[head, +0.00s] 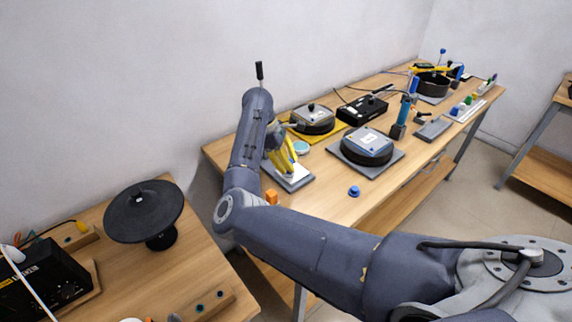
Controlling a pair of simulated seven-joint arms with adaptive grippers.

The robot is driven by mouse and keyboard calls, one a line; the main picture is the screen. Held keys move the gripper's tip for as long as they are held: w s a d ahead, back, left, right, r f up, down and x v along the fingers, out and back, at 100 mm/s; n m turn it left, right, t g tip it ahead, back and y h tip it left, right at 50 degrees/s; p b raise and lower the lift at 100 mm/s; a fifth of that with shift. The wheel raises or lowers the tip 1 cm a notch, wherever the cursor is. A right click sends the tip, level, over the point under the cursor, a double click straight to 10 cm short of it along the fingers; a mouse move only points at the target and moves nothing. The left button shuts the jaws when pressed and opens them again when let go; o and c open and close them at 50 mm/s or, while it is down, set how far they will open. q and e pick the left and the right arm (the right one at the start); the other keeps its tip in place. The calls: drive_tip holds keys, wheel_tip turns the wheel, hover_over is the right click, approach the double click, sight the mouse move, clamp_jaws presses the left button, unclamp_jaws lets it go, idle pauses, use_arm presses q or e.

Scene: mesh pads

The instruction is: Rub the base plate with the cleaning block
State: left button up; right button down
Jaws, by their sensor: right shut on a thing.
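My right gripper (287,166) points down at the left end of the long wooden table, with its yellow fingers shut. A white block (294,176), apparently the cleaning block, is at its fingertips, partly hidden by them. Under the block is a flat grey plate (303,186), which looks like the base plate. The block seems to lie on the plate, but I cannot tell whether it presses on it. My forearm hides the plate's left side. My left gripper is out of view.
A black round device on a grey plate (396,158) stands right of my gripper. Behind are another round device (312,120) on a yellow mat and a pale green disc (300,147). A blue knob (354,191) and an orange block (271,196) lie near the front edge.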

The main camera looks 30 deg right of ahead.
drive_tip(key=shift+w+d, duration=0.25)
drive_tip(key=shift+d, duration=1.15)
drive_tip(key=shift+w+d, duration=0.2)
drive_tip(key=shift+d, duration=1.15)
wheel_tip(320, 180, up, 2)
drive_tip(key=shift+w+r, duration=0.1)
drive_tip(key=shift+r, duration=0.1)
wheel_tip(320, 180, up, 6)
drive_tip(key=shift+f, duration=0.1)
